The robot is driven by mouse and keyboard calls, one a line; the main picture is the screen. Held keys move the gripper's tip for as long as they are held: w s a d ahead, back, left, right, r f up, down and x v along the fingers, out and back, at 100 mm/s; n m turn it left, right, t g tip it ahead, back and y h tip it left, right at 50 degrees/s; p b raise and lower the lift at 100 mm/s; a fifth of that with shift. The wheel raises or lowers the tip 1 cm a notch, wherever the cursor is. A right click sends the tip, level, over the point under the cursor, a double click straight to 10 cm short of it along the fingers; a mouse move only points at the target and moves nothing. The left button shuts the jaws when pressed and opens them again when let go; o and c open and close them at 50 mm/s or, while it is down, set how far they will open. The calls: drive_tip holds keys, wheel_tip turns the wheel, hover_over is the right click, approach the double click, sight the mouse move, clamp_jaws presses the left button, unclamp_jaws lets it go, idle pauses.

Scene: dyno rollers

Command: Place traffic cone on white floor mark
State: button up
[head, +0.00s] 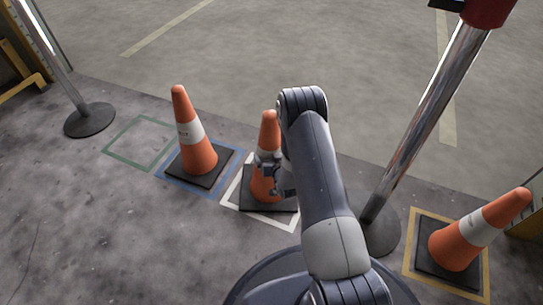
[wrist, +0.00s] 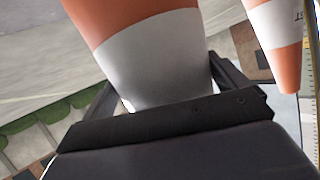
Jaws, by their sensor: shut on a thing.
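A traffic cone (head: 268,127), orange with a white band and a dark square base, stands upright over the white floor mark (head: 232,209). The white outline shows at the left and front of the base; my arm hides part of its right side. Whether the base touches the floor is hard to tell. My gripper (head: 270,172) is shut on this cone around its white band. In the wrist view the cone (wrist: 150,60) fills the space between the fingers (wrist: 165,108).
A second cone (head: 195,150) stands on the blue mark (head: 229,167) to the left. An empty green mark (head: 122,157) lies farther left. A third cone (head: 468,232) stands on the yellow mark (head: 407,262) at right. Metal posts stand at left (head: 62,75) and right (head: 428,107).

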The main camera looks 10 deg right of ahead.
drive_tip(key=o, duration=1.7)
drive_tip(key=shift+s, duration=0.1)
drive_tip(key=p+v, duration=0.4)
drive_tip(key=v, duration=0.8)
